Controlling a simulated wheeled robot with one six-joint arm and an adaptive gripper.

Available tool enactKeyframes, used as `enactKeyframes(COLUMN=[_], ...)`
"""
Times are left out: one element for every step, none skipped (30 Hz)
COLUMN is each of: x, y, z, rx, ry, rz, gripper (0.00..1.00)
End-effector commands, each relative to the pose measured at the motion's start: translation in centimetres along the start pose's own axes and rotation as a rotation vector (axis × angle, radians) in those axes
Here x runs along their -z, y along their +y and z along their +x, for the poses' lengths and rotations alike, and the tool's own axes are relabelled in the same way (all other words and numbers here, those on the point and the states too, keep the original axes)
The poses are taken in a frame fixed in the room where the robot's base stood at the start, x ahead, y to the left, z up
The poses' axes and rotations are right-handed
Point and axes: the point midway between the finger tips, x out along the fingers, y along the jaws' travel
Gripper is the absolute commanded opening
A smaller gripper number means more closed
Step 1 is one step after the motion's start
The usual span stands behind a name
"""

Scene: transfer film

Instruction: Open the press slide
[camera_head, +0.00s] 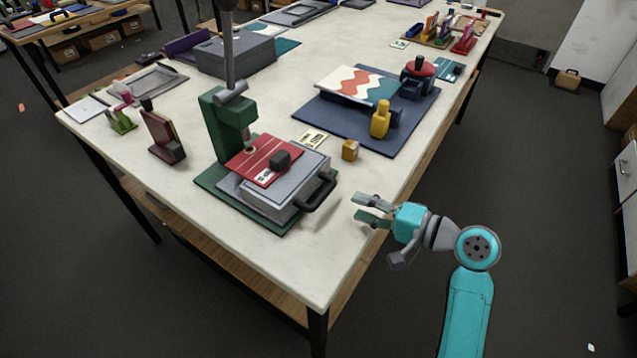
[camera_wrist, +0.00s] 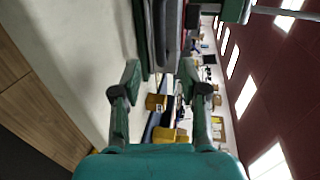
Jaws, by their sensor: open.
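The green press (camera_head: 222,120) stands on the white table with its base on a green plate. The slide's black handle (camera_head: 318,196) sticks out on the right, towards my gripper. My gripper (camera_head: 360,208) is open and empty, a short way right of the handle and apart from it. In the wrist view, my open fingers (camera_wrist: 160,88) frame a gap, with the dark handle (camera_wrist: 170,35) beyond it.
A small yellow block (camera_head: 350,150) and a printed card (camera_head: 312,139) lie behind the slide. A dark blue mat (camera_head: 390,140) with a patterned board (camera_head: 355,85) and a yellow figure-like piece (camera_head: 380,120) is further back. The table's front right corner is bare.

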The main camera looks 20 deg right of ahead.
Motion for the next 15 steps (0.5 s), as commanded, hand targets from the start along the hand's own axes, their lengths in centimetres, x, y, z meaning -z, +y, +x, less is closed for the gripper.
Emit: enactKeyframes(x=[-0.1,-0.1,-0.1,-0.1,-0.1,-0.1,-0.2,-0.1,-0.1,-0.1,-0.1,-0.2,-0.1,-0.1,-0.1], y=[0.0,0.0,0.1,0.0,0.0,0.0,0.0,0.0,0.0,0.0,0.0,0.0,0.0,0.0,0.0], z=[0.4,0.6,1.1,1.4,1.9,2.5,3.0,3.6,4.3,4.9,5.4,6.2,6.7,7.2,7.8], rx=[-0.001,-0.001,-0.001,-0.001,0.000,-0.001,-0.001,0.000,0.000,0.000,-0.001,-0.001,0.000,-0.001,-0.001], ry=[-0.003,-0.003,-0.004,-0.004,-0.005,-0.004,-0.005,-0.005,-0.006,-0.005,-0.004,-0.005,-0.004,-0.004,-0.004], rz=[0.001,0.001,0.001,0.001,0.000,0.000,0.000,0.000,-0.001,-0.001,-0.001,0.000,-0.001,-0.001,-0.001], gripper=[0.43,0.43,0.43,0.43,0.43,0.43,0.43,0.43,0.43,0.43,0.43,0.43,0.43,0.43,0.43])
